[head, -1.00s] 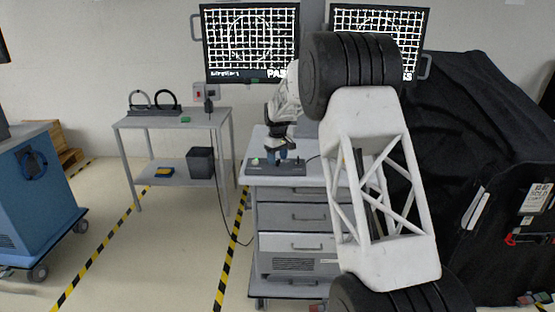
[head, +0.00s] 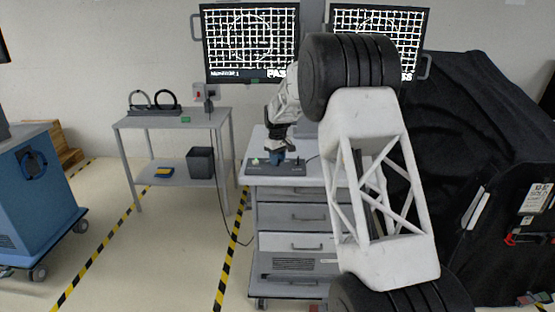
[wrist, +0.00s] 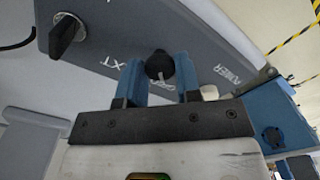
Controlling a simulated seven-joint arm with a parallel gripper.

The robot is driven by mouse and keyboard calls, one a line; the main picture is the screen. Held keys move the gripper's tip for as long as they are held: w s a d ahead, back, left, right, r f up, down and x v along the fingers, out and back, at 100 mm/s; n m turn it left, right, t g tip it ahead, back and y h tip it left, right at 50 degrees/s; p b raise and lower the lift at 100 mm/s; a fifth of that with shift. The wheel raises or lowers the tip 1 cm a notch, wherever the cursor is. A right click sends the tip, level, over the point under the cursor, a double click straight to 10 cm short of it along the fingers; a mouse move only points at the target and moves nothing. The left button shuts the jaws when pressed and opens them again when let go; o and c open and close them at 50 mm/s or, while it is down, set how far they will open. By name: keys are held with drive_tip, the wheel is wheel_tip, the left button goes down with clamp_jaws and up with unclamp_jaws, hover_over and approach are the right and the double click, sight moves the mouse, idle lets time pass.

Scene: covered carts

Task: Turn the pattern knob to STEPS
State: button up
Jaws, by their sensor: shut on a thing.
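The grey control box (head: 258,170) sits on top of the grey drawer cart. In the wrist view its panel (wrist: 110,50) shows a round black knob (wrist: 160,64) between the blue fingers of my gripper (wrist: 160,76), which is shut on it. Lettering beside this knob is partly hidden by a finger, so I cannot read its setting. A second black knob (wrist: 68,34) with a pointed handle stands apart at upper left. POWER is printed near a white button (wrist: 209,92). In the head view my gripper (head: 277,158) is down at the box and hides the held knob.
Two monitors (head: 250,42) (head: 375,38) above the cart show white grids with a circle. A side table (head: 172,118) stands left of the cart (head: 300,195). A black-covered cart (head: 480,130) is at right and a blue cart (head: 45,200) at far left.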

drive_tip(key=m, duration=0.4)
drive_tip(key=shift+r, duration=0.1)
drive_tip(key=m, duration=0.4)
drive_tip(key=shift+m, duration=0.3)
idle(0.3)
drive_tip(key=o, duration=0.9)
drive_tip(key=shift+r, duration=3.85)
